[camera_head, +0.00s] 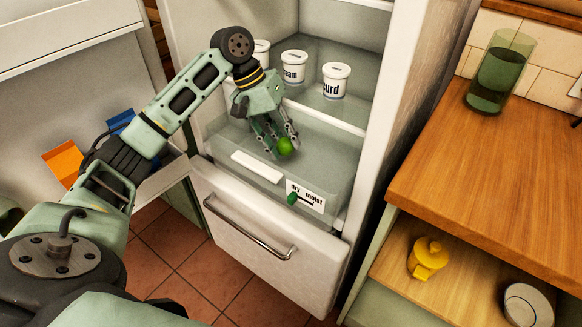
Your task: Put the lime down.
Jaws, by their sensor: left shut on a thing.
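The lime (286,146) is a small bright green ball in the head view. My left gripper (277,142) is shut on it, with the fingers pointing down. They are at the clear crisper drawer (240,163) in the open fridge (345,180). I cannot tell whether the lime touches the drawer floor or hangs above it. My right gripper is not in view.
White tubs (335,81) stand on the shelf above the drawer. The fridge door (75,95) is open at the left, with an orange carton (63,161) in its rack. A wooden counter (485,170) at the right holds a green glass (499,72).

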